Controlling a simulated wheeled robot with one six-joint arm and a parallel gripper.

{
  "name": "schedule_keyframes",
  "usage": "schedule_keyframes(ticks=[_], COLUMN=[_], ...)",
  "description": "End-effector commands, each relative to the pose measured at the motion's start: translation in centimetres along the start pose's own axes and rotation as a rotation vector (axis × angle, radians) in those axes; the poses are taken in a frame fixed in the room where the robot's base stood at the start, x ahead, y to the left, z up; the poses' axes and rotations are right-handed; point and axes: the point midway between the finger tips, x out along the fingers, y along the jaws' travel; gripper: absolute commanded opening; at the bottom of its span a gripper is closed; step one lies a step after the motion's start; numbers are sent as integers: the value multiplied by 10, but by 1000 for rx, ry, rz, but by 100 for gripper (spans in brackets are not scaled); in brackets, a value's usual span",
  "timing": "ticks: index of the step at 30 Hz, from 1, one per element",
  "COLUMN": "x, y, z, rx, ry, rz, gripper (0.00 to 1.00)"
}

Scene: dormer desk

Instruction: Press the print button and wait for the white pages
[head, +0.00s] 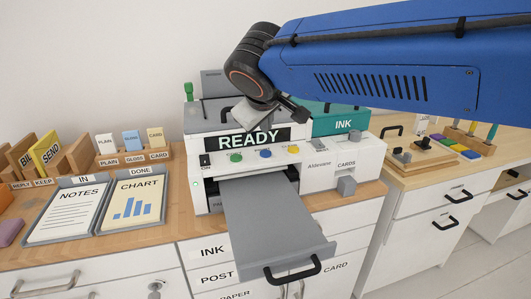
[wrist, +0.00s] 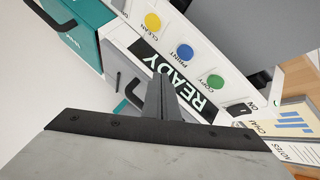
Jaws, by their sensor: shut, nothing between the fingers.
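The white printer (head: 220,172) stands on the desk with its display reading READY. Its blue print button (head: 265,153) sits between a green button (head: 236,157) and a yellow one (head: 292,149); the wrist view labels the blue button (wrist: 185,52) PRINT, the green COPY, the yellow CLEAN. My gripper (wrist: 160,82) is shut and empty, in front of the READY display in the wrist view, with its tips beside the blue button and apart from it in the picture. In the head view it hangs above the printer. The grey output tray (head: 272,220) is pulled out and bare.
Left of the printer lie a NOTES sheet (head: 67,213) in the IN tray and a CHART sheet (head: 135,200) in the DONE tray. Card holders stand behind them. A teal INK unit (head: 340,122) stands at the printer's right. The tray's black handle (head: 293,270) juts past the desk edge.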

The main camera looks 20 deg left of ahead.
Motion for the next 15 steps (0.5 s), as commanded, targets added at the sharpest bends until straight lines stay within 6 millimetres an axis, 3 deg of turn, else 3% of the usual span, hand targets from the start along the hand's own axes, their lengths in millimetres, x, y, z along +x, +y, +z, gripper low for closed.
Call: schedule_keyframes(ticks=[15], x=[28], y=[-20], z=[21], rx=[0], ry=[-1], rz=[-1], gripper=[0])
